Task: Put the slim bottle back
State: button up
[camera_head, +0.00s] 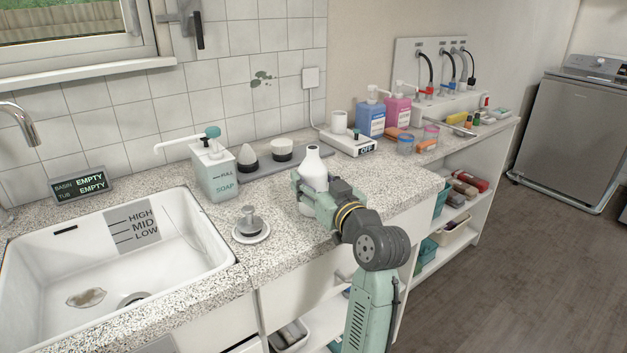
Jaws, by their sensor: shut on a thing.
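The slim bottle (314,166) is white with a narrow neck and stands upright at the near part of the counter. My gripper (312,192) is shut on its body from the right. The fingers hide part of the bottle. Some white of its lower body shows below them, and I cannot tell whether its base touches the counter. Behind it a long grey tray (262,173) holds two short items with black lower parts, one cone-topped (247,155) and one round-topped (282,148).
A soap dispenser (215,172) and a plug on a white saucer (251,232) stand left of my gripper. The white basin (190,275) is further left. A scale reading OFF (348,141), blue bottle (371,119) and pink bottle (398,112) stand behind right. Counter right of my wrist is clear.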

jog(key=o, duration=1.5)
jog(key=shift+r+p, duration=0.2)
jog(key=shift+p, duration=0.1)
jog(key=b+v, duration=0.3)
jog(key=v, duration=0.9)
